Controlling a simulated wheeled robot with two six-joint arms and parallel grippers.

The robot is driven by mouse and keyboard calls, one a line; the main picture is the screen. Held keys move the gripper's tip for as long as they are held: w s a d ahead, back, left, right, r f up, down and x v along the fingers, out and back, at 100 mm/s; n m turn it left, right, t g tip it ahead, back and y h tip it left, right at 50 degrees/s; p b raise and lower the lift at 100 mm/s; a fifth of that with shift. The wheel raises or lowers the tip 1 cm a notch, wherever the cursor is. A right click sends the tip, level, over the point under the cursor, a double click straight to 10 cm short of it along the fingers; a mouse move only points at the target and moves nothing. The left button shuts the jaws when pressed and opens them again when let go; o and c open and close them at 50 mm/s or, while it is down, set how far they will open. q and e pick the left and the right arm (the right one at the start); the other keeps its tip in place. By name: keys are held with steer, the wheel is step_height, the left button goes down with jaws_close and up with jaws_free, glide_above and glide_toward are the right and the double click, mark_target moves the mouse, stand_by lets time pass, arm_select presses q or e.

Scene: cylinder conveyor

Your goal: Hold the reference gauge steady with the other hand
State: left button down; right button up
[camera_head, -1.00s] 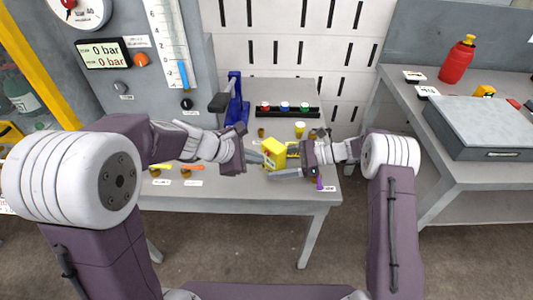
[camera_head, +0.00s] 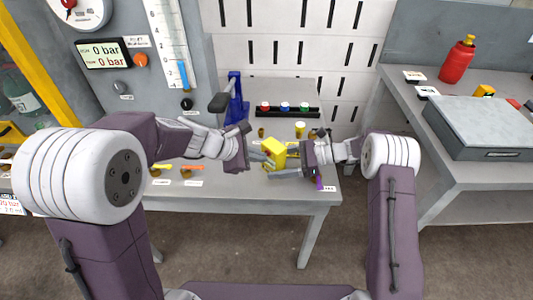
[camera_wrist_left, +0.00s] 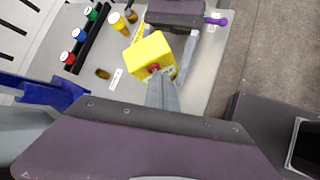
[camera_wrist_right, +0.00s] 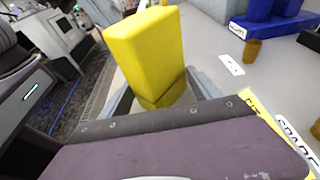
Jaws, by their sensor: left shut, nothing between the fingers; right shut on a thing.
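The yellow reference gauge (camera_head: 274,148) is a blocky body held above the grey table. My right gripper (camera_head: 283,164) is shut on it from the right. In the right wrist view the gauge (camera_wrist_right: 148,50) stands up between the fingers. My left gripper (camera_head: 260,158) is shut and empty, with its fingertips close to the gauge's left side. In the left wrist view the closed fingers (camera_wrist_left: 161,90) point at the gauge (camera_wrist_left: 148,55), near a small red part on its face. I cannot tell whether they touch it.
A blue clamp-like stand (camera_head: 236,100) and a black rack (camera_head: 285,110) with red, blue and green pieces are behind. A yellow cylinder (camera_head: 300,129) stands near the rack. Small labelled pieces (camera_head: 191,172) lie at the table's left front. A side bench (camera_head: 450,170) stands right.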

arm_select(q)
steer(key=shift+w+d, duration=0.1)
stand_by(0.5)
steer(key=shift+s+a, duration=0.6)
steer(key=s+a, duration=0.3)
steer(key=shift+s+a, duration=0.3)
stand_by(0.5)
arm_select(e)
steer(key=o, duration=1.6)
steer(key=shift+o, duration=0.2)
